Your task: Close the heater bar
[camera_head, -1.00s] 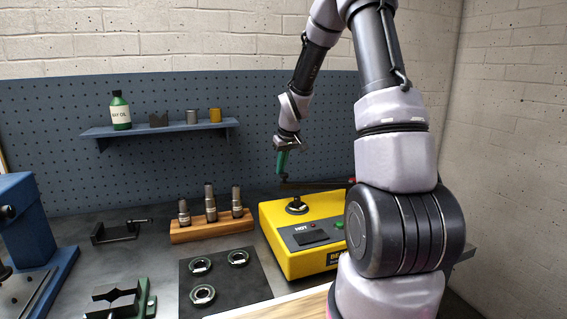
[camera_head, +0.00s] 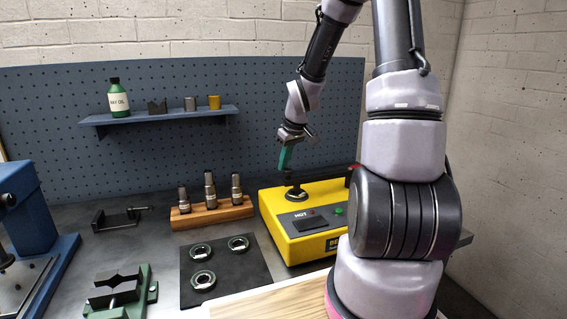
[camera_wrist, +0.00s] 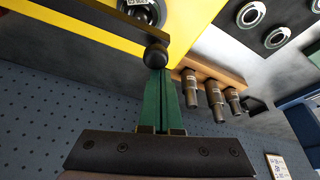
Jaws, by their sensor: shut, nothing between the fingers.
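The heater (camera_head: 330,235) is a yellow box with a "HOT" panel and a green button, at centre right in the head view. Its dark heater bar (camera_head: 325,178) stretches left from a hinge at the back, above the heater's top and apart from it. The bar also crosses the upper left of the wrist view (camera_wrist: 105,22) and ends in a round black knob (camera_wrist: 155,55). My gripper (camera_head: 284,168), with green fingers, is shut and empty at the knob end. In the wrist view its fingertips (camera_wrist: 158,74) are right at the knob; whether they touch it I cannot tell.
A dark round seat (camera_head: 296,193) stands on the heater under the bar. A wooden block (camera_head: 212,215) with several metal tools is to the left. A black mat (camera_head: 222,272) with rings lies in front. My arm hides the heater's right side.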

